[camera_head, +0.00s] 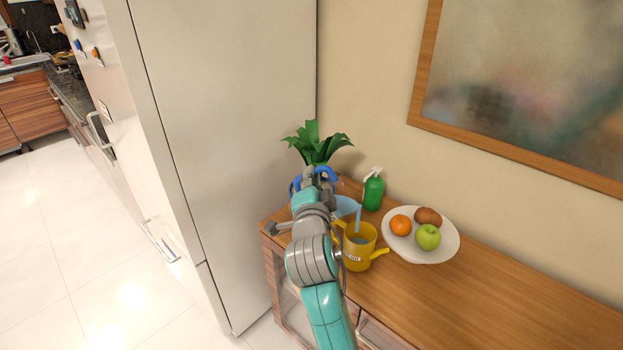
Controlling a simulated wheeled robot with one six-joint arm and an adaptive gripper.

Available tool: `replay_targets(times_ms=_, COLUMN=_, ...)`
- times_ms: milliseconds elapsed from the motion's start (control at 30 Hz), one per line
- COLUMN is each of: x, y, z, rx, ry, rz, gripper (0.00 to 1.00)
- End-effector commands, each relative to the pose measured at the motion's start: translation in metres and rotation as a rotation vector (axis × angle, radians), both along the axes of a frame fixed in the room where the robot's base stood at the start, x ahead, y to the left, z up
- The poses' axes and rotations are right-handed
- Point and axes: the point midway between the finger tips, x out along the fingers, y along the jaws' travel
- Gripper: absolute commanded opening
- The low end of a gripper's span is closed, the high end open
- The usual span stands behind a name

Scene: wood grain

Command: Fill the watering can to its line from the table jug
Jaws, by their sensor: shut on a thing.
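The yellow watering can (360,257) stands upright on the wooden table, its spout pointing right. A small label shows on its front, too small to read. The light blue jug (346,206) is tilted above and behind the can, partly hidden by my arm. A pale blue stream of water (358,219) runs from it down into the can's open top. Some water seems to show inside the can; I cannot tell its level against the line. My gripper (316,181), with blue fingers, is shut on the jug; the grip itself is largely hidden by my wrist.
A green leafy plant (318,146) stands behind my gripper. A green spray bottle (373,190) stands behind the can. A white plate (440,250) with an orange, a green apple and a brown fruit is right of it. The table's right part (500,300) is clear. A tall fridge stands left.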

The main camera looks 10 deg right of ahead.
Motion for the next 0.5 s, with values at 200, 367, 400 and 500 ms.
replay_targets(times_ms=200, x=0.000, y=0.002, z=0.001, rx=-0.022, ry=0.001, rz=0.001, gripper=0.00)
replay_targets(times_ms=367, x=0.002, y=0.013, z=-0.001, rx=-0.148, ry=0.026, rz=0.002, gripper=0.00)
replay_targets(times_ms=400, x=0.003, y=0.017, z=-0.002, rx=-0.188, ry=0.034, rz=0.002, gripper=0.00)
replay_targets(times_ms=500, x=0.005, y=0.024, z=-0.004, rx=-0.278, ry=0.052, rz=0.001, gripper=0.00)
